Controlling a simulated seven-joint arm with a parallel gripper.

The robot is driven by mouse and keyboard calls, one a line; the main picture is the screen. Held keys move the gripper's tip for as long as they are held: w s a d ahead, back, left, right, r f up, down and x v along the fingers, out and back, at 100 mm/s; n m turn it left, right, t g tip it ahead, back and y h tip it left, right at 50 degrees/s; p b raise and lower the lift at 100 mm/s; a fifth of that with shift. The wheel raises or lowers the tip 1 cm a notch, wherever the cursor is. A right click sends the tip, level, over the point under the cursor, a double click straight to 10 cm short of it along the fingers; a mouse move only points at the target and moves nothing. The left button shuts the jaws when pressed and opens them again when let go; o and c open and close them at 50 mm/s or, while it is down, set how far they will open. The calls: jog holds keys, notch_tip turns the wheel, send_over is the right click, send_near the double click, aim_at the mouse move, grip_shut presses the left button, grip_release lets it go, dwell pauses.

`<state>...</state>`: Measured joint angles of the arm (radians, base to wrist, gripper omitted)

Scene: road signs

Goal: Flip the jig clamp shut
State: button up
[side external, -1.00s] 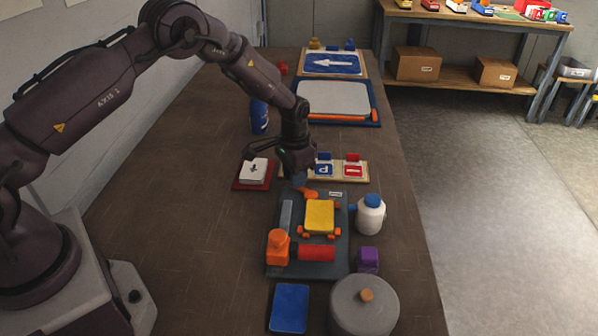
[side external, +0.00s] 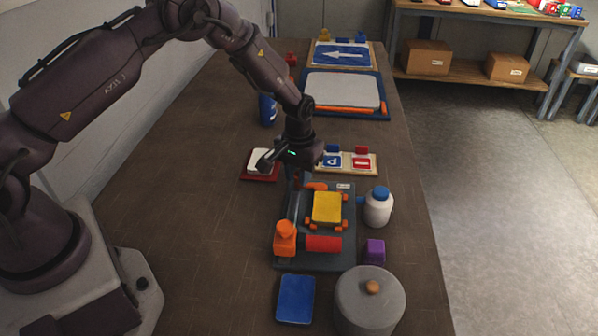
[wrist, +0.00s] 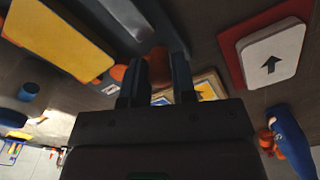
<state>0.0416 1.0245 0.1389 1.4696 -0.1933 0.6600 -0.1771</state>
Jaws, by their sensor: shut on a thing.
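The dark grey jig board (side external: 345,262) lies on the table with a yellow plate (side external: 327,207) seated among orange pegs. An orange block (side external: 285,238) and a red cylinder (side external: 323,244) sit at its near end. The clamp's grey bar (side external: 293,207) runs along the board's left side; it also shows in the wrist view (wrist: 165,32), running to between my fingers. An orange part (side external: 316,186) lies just right of my fingers.
A grey lidded pot (side external: 369,300) and blue plate (side external: 296,299) are in front. A red-based arrow sign (side external: 261,162) and sign rack (side external: 366,163) lie behind.

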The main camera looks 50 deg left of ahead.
jog(key=shift+r, duration=0.1)
jog(key=o, duration=0.9)
notch_tip(320, 180, up, 13)
jog(key=shift+f, duration=0.1)
dwell(0.3)
jog(key=s+r+m+t, duration=0.1)
jog(key=s+r+t, duration=0.1)
jog(key=s+r, duration=0.4)
jog(key=s+d+r+m+t, duration=0.1)
jog(key=s+r, duration=0.5)
jog(key=s, duration=0.6)
jog(key=s+d+r+m+t, duration=0.1)
jog(key=s+r+m+t, duration=0.1)
jog(key=s+r, duration=0.5)
jog(key=shift+s+d+t, duration=0.15)
jog(key=shift+s, duration=0.55)
jog(key=shift+s+d+t, duration=0.1)
jog(key=shift+s+t, duration=0.05)
jog(key=shift+s, duration=0.5)
